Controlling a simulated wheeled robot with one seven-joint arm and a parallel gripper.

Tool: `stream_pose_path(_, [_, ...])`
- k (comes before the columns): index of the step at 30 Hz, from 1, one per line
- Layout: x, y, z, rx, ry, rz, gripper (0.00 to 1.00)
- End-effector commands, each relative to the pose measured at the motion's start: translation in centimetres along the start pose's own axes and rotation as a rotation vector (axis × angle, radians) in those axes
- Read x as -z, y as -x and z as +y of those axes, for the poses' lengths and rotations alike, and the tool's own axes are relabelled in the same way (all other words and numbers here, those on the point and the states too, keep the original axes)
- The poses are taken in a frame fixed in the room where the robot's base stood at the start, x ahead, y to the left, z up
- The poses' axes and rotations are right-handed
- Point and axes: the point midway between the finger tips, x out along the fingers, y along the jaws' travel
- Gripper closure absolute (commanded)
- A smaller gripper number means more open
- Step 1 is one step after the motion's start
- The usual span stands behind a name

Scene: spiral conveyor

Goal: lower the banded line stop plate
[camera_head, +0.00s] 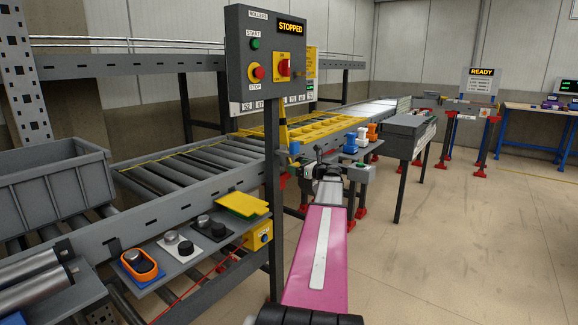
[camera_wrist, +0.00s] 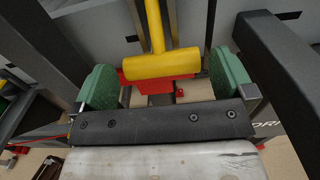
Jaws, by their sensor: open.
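A yellow T-shaped handle (camera_wrist: 162,65) is in the middle of the wrist view, its bar lying crosswise and its stem running up the picture. My gripper (camera_wrist: 165,82) is open, with one green pad on each side of the bar. A small gap shows at the right pad; I cannot tell if the left pad touches. A red part (camera_wrist: 150,84) shows behind the bar. In the head view, a yellow and black banded upright piece (camera_head: 283,133) stands beside the control post; the rest of the stop plate is hidden or too small to tell. My gripper's pads are small there, near the conveyor side.
The control box (camera_head: 265,60) on its dark post reads STOPPED and stands close left of my arm. A roller conveyor (camera_head: 190,170) runs behind it, with a grey bin (camera_head: 55,188) at left. A shelf (camera_head: 185,275) holds knobs. Open floor lies to the right.

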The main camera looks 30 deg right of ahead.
Motion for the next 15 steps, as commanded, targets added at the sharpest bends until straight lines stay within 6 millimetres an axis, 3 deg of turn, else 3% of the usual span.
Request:
stream_pose_path(6, [0.0, -3.5, -0.1, -0.001, 0.0, 0.0, 0.0])
stream_pose_path(15, [0.0, -5.0, 0.0, 0.0, 0.0, 0.0, 0.0])
